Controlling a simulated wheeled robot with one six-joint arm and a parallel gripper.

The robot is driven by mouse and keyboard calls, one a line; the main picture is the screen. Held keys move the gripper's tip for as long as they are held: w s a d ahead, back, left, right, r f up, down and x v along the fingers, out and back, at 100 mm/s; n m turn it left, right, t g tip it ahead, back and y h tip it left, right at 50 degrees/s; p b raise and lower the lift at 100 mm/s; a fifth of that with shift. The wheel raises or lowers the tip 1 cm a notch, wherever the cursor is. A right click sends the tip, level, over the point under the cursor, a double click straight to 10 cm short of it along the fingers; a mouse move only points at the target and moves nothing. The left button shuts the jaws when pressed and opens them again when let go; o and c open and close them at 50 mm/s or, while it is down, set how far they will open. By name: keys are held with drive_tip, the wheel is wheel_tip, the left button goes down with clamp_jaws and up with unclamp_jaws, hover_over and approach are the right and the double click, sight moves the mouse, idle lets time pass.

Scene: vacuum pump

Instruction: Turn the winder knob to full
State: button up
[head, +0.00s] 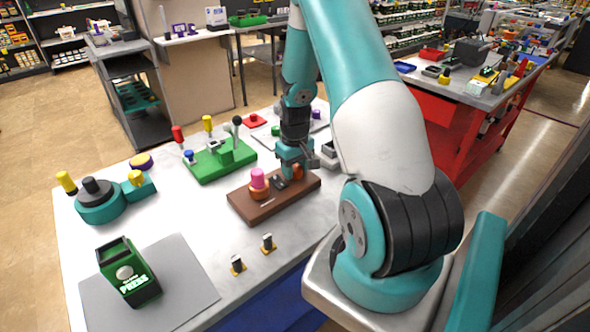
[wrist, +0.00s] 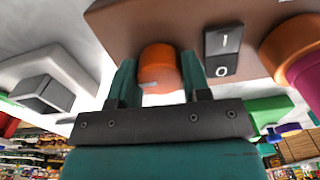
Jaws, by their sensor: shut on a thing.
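A brown block (head: 245,207) lies on the white table, with a round orange knob (wrist: 158,66) on its face. In the wrist view my gripper (wrist: 158,76) has one teal finger on each side of this knob and is shut on it. A pale mark shows low on the knob's side. In the head view my gripper (head: 295,166) reaches down to the block's far right end, and only a bit of the orange knob (head: 298,171) shows there. No label naming the knob as the winder is readable.
On the same block, a black I/O rocker switch (wrist: 222,50) sits close beside the knob, and a pink knob (head: 258,179) stands on an orange base. A green device (head: 208,160) with levers stands behind left. A grey box (head: 329,153) is close right. The table's front left holds a green press box (head: 128,271).

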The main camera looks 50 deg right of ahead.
drive_tip(key=m, duration=0.4)
drive_tip(key=shift+m+b, duration=0.3)
drive_tip(key=shift+b, duration=0.05)
drive_tip(key=m, duration=0.3)
drive_tip(key=shift+m, duration=0.3)
drive_tip(key=m+b, duration=0.1)
drive_tip(key=m, duration=0.7)
drive_tip(key=shift+d, duration=0.1)
drive_tip(key=m, duration=0.6)
drive_tip(key=shift+m+b, duration=0.3)
drive_tip(key=shift+b, duration=0.05)
drive_tip(key=m, duration=0.6)
drive_tip(key=shift+r+m, duration=0.1)
drive_tip(key=shift+m, duration=0.2)
